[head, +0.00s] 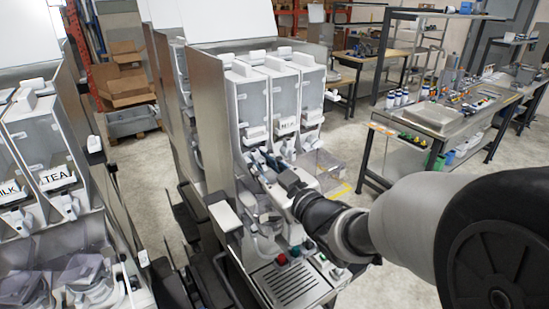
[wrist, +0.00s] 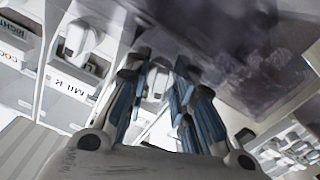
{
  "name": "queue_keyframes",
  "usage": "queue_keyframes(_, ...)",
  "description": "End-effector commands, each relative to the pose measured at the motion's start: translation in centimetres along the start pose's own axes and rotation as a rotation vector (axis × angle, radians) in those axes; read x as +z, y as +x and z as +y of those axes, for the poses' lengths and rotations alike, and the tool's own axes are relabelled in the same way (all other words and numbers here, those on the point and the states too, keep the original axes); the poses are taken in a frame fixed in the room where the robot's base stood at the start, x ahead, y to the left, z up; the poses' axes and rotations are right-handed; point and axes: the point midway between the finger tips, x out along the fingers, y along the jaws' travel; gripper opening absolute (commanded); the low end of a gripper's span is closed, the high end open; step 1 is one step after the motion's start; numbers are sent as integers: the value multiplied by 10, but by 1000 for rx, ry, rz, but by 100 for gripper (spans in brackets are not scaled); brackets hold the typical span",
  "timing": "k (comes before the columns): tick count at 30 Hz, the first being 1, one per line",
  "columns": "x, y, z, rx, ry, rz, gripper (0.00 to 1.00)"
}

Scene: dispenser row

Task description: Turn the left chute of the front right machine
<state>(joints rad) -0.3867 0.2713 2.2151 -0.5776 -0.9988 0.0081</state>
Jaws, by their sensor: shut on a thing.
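The front right machine (head: 218,125) stands in the middle of the head view, with three clear canisters side by side. My gripper (head: 266,163) reaches in from the right at its left canister (head: 250,100). In the wrist view my gripper (wrist: 158,90) has its blue-grey fingers on both sides of a white piece, the left chute (wrist: 157,82), and is shut on it. The fingers hide much of the chute, so its angle cannot be told. The middle chute (head: 286,148) and right chute (head: 312,136) are free. The middle canister's label (wrist: 74,83) reads MILK.
Below my gripper are a slotted drip tray (head: 291,284) and red and green knobs (head: 289,256). Another machine (head: 45,170) with MILK and TEA labels stands at the left. A workbench (head: 430,120) stands at the right, with open floor before it.

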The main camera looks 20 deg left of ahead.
Motion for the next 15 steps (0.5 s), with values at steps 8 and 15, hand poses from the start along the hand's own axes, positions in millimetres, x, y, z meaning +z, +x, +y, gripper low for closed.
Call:
queue_keyframes(8, 1, 0, 0, 0, -22, 1, 0)
queue_keyframes(15, 3, 0, -1, 0, -135, 4, 0)
